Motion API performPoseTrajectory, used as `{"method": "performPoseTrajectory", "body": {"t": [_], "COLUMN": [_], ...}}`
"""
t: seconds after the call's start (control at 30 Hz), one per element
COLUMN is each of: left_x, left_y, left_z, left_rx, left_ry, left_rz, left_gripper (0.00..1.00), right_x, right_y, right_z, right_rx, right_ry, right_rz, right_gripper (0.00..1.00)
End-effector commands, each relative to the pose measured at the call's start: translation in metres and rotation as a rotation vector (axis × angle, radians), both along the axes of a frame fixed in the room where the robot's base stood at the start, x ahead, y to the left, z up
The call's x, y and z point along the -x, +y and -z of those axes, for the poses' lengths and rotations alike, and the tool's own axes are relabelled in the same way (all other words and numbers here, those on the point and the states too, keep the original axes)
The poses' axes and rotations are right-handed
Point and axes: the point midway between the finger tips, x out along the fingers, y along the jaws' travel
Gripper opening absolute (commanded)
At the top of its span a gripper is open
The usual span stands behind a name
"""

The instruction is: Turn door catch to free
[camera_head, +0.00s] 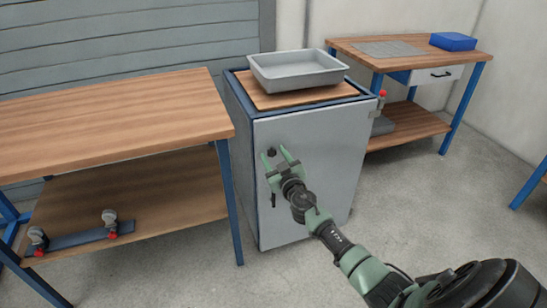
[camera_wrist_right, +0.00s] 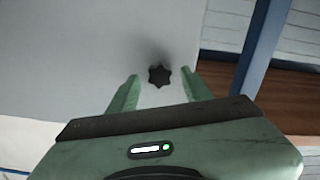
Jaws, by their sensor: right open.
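The door catch is a small dark star-shaped knob (camera_wrist_right: 159,75) on the pale grey cabinet door. In the head view the knob (camera_head: 271,152) sits high on the door (camera_head: 320,160), near its left edge. My right gripper (camera_head: 276,157) is open in front of the door, its two green fingers pointing at the knob. In the right wrist view the knob lies between the fingertips (camera_wrist_right: 160,78), with a gap on both sides; I cannot tell whether the fingers reach around it in depth. My left gripper is not in view.
A grey tray (camera_head: 298,70) stands on the cabinet's wooden top. A wooden workbench (camera_head: 110,115) stands close on the left, its blue leg beside the cabinet. Another bench (camera_head: 400,50) with a blue box (camera_head: 453,41) stands at the back right.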

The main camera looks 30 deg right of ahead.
Motion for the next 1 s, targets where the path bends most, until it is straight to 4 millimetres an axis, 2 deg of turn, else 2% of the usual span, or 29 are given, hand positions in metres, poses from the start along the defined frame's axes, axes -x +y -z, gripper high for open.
{"method": "performPoseTrajectory", "body": {"t": [0.3,0.33,0.5,0.77,1.0], "left_x": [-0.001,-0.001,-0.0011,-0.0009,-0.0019], "left_y": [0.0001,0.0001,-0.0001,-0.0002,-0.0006], "left_z": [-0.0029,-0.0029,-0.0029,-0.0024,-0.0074], "left_rx": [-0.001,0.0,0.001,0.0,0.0], "left_ry": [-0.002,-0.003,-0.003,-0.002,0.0], "left_rz": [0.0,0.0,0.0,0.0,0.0], "left_gripper": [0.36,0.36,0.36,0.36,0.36], "right_x": [-0.0037,-0.0037,-0.0036,-0.0035,-0.0035], "right_y": [-0.0008,-0.0008,-0.0006,-0.0005,0.0001], "right_z": [0.0002,0.0002,0.0003,0.0006,0.0012], "right_rx": [0.0,0.0,0.0,0.015,0.109], "right_ry": [0.001,0.001,0.001,0.005,0.027], "right_rz": [-0.001,-0.001,-0.001,-0.001,-0.001], "right_gripper": [0.49,0.44,0.0,0.0,0.0]}}
